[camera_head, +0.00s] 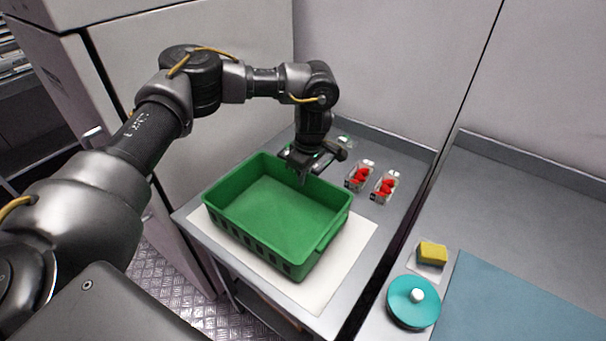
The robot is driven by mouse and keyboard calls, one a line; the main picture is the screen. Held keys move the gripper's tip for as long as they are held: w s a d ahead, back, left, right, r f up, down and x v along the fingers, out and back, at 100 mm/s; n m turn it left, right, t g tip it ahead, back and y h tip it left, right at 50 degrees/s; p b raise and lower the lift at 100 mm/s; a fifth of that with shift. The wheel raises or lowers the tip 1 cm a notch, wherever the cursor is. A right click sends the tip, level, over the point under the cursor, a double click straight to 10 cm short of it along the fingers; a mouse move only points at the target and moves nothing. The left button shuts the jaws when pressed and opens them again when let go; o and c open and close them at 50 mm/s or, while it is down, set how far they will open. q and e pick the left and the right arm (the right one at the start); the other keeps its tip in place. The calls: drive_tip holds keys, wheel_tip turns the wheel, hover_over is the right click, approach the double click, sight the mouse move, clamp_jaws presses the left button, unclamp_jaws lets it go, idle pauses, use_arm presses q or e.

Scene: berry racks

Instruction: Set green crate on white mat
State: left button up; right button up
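The green crate (325,232) is empty and sits upright on the white mat (352,254) on the grey counter at the centre. White mat shows along the crate's front and right sides. My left gripper (304,178) is over the crate's far rim, pointing down. Its fingers are dark and small here, and I cannot tell whether they are shut on the rim or apart from it. My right gripper is not in view.
Two clear punnets of red berries (359,176) (384,187) stand right of the crate. On the right counter are a teal round lid (399,303), a yellow sponge (433,252) and a blue mat (510,305). Walls close off the back.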

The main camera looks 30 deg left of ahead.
use_arm(q)
drive_tip(key=o, duration=0.3)
drive_tip(key=shift+o, duration=0.2)
drive_tip(key=shift+r, duration=0.1)
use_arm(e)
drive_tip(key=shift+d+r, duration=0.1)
use_arm(q)
drive_tip(key=shift+r, duration=0.3)
drive_tip(key=r, duration=0.3)
drive_tip(key=d+r, duration=0.1)
drive_tip(key=r, duration=0.6)
drive_tip(key=shift+d+r, duration=0.15)
drive_tip(key=shift+r, duration=0.05)
drive_tip(key=shift+d+r, duration=0.1)
drive_tip(key=shift+r, duration=0.45)
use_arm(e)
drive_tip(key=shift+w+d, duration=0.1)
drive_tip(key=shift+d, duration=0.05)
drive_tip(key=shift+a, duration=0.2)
